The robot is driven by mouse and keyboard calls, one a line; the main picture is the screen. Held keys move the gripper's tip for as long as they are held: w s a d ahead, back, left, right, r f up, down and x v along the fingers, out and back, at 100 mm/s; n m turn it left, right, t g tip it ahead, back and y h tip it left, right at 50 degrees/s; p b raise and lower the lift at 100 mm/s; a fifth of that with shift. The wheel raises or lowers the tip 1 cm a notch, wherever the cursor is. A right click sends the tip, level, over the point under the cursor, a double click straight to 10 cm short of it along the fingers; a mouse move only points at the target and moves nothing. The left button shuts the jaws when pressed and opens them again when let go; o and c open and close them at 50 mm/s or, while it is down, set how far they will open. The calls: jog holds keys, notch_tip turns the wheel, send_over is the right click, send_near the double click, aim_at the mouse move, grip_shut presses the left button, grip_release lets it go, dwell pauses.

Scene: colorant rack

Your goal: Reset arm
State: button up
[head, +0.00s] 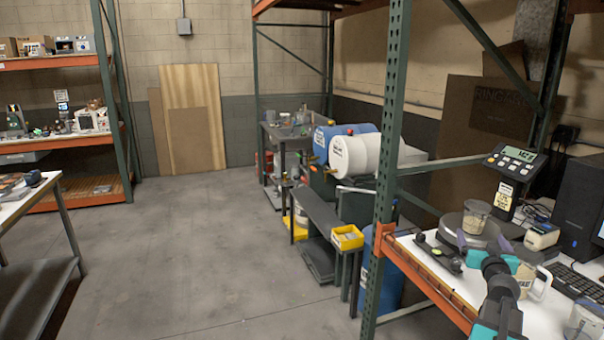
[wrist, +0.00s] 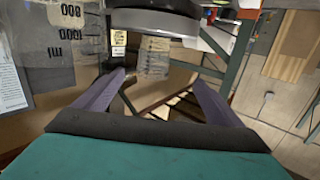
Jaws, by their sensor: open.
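My arm reaches in from the lower right of the head view over the workbench. My gripper (head: 483,239) is open, its two purple fingers apart and pointing toward a small clear cup (head: 477,216). The cup holds something pale and stands upright on a round dark scale plate (head: 448,224). In the wrist view my gripper (wrist: 159,78) shows its fingers spread with nothing clasped. The cup (wrist: 153,57) shows faintly just beyond the fingertips, below the dark round plate (wrist: 155,22). I cannot tell the exact gap between fingers and cup.
A handled beaker (head: 541,281) stands close right of my arm, and a large marked beaker (wrist: 62,45) fills the wrist view's upper left. A scale display (head: 512,162), a keyboard (head: 578,287) and a green rack post (head: 388,150) are nearby.

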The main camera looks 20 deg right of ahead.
jog(key=w+a+f+n+y, duration=0.1)
jog(key=w+a+f+y, duration=0.2)
jog(key=w+a+f, duration=0.65)
jog(key=w+a+f+y, duration=0.3)
jog(key=w+a+f, duration=0.55)
jog(key=a, duration=0.65)
jog(key=s+a+f+g, duration=0.2)
jog(key=a+f, duration=1.4)
jog(key=f, duration=0.3)
jog(key=s+a+f+n+g+y, duration=0.1)
jog(key=s+a+f+g, duration=0.3)
jog(key=s+a+f, duration=0.45)
jog(key=s+a+f+g, duration=0.4)
jog(key=s+a+f, duration=0.2)
jog(key=s+f, duration=0.6)
jog(key=s+a+n+g+y, duration=0.2)
jog(key=s+a+n+g, duration=0.1)
jog(key=s, duration=0.8)
jog(key=s+a+f+n+g+y, duration=0.1)
jog(key=s+a+n+g, duration=0.2)
jog(key=s, duration=0.7)
jog(key=a+g, duration=0.2)
jog(key=g, duration=0.1)
jog(key=shift+s+a+f+g+y, duration=0.15)
jog(key=shift+s+a+g+y, duration=0.15)
jog(key=shift+s+a+y, duration=0.1)
